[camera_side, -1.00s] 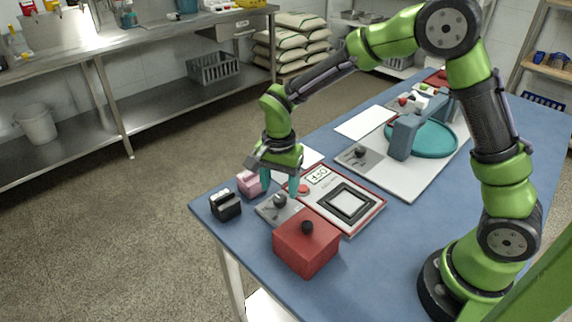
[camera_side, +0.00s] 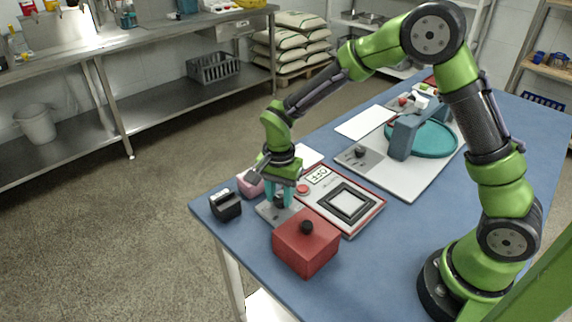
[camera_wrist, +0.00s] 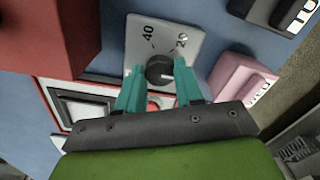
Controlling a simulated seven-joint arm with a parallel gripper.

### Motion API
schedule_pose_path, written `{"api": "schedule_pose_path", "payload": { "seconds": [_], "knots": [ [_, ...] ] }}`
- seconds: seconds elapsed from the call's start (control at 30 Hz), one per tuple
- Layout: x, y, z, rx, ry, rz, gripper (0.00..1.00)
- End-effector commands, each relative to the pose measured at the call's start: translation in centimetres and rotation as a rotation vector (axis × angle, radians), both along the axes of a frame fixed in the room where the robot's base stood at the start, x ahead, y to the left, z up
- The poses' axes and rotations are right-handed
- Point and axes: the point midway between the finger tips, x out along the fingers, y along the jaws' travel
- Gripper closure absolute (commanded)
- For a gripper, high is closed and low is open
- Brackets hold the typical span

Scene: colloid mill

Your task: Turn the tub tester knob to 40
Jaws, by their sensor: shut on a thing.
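The tub tester (camera_side: 372,212) is a pale panel with a red rim, a dark square frame, a red button (camera_side: 303,188) and a small display (camera_side: 318,176) that seems to read OFF. Beside it, a grey plate (camera_side: 263,209) carries the black knob (camera_wrist: 157,68). In the wrist view the plate shows 40 at upper left and 20 at upper right. The knob's pale mark points right, below the 20. My gripper (camera_wrist: 158,74) has its teal fingers on both sides of the knob, shut on it. In the side view my gripper (camera_side: 281,198) partly hides the knob.
A red box (camera_side: 306,250) with a black top knob stands close in front. A black block (camera_side: 225,206) and a pink block (camera_side: 250,182) sit to the left. A white board (camera_side: 405,187) with a teal dish (camera_side: 428,140) lies behind. Blue tabletop (camera_side: 410,235) is clear at right.

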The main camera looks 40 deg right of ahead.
Motion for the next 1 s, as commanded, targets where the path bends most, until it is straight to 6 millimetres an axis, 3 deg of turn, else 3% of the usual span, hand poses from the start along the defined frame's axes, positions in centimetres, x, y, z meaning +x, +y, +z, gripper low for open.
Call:
{"api": "schedule_pose_path", "payload": {
  "seconds": [0.47,1.0],
  "knots": [
    [0.02,-0.01,0.06,0.000,-0.001,0.146,0.95],
    [0.04,-0.04,0.09,-0.001,-0.001,0.639,0.95]
  ]
}}
